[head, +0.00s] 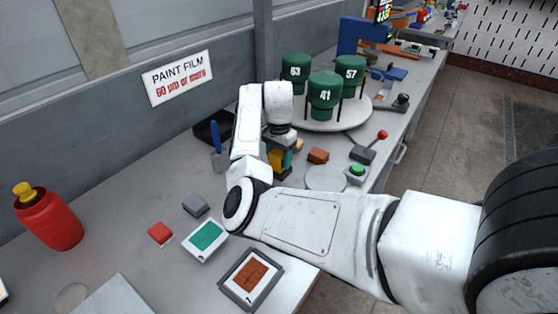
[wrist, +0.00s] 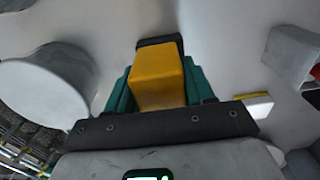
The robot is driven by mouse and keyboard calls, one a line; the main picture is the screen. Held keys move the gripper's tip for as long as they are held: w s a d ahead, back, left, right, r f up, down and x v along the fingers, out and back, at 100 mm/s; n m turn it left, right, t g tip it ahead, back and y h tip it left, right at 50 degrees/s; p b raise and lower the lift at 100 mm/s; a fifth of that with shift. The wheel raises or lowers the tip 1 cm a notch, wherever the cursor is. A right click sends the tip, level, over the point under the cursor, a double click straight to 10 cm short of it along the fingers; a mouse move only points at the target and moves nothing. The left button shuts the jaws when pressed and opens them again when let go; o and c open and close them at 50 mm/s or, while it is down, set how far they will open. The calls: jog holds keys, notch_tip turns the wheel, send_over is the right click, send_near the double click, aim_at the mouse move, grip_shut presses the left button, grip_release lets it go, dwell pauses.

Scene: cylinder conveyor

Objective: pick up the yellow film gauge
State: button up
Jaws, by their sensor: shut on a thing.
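The yellow film gauge (wrist: 158,80) is a yellow block with a dark far end, seen in the wrist view between the teal fingers of my gripper (wrist: 160,88). My gripper is shut on it, with one finger along each side. In the head view a small part of the yellow gauge (head: 276,158) shows below my white wrist, beside the fingers (head: 287,157). My arm hides much of it there. I cannot tell whether the gauge touches the grey bench.
Green cylinders marked 63, 41 and 57 (head: 325,97) stand on a round white turntable (head: 341,124) behind. A black tray (head: 207,129), brown block (head: 318,156), green button (head: 356,171) and red-knobbed lever (head: 368,147) are nearby. A red bottle (head: 48,217) stands left.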

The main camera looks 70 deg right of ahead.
jog(key=c, duration=0.4)
jog(key=shift+r, duration=0.15)
